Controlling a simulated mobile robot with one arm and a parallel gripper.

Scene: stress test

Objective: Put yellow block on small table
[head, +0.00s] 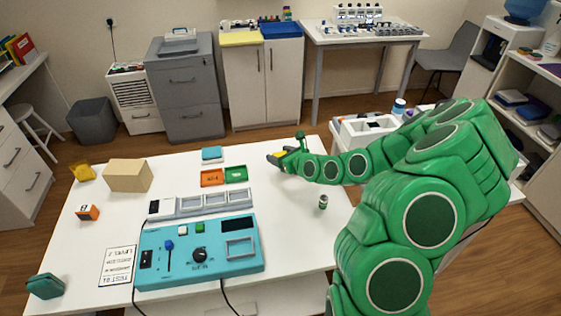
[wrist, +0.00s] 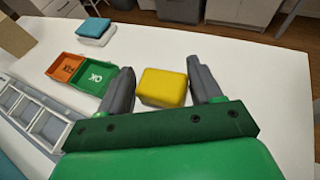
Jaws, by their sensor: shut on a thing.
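The yellow block (wrist: 163,87) is between the two grey fingers of my gripper (wrist: 162,80) in the wrist view. My gripper is shut on it. In the head view, my gripper (head: 277,157) is over the far right part of the big white table (head: 300,225), and only a little of the yellow block (head: 284,154) shows. I cannot tell from these frames whether the block touches the tabletop. A smaller white table (head: 515,194) stands to the right, partly hidden behind my green arm. I cannot tell if it is the task's small table.
Orange (head: 212,177) and green (head: 236,174) trays lie left of my gripper, near a teal-and-white block (head: 212,154). A teal control panel (head: 200,252) fills the front middle. A small green cylinder (head: 323,202) stands near my arm. A white bin (head: 367,131) is at right.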

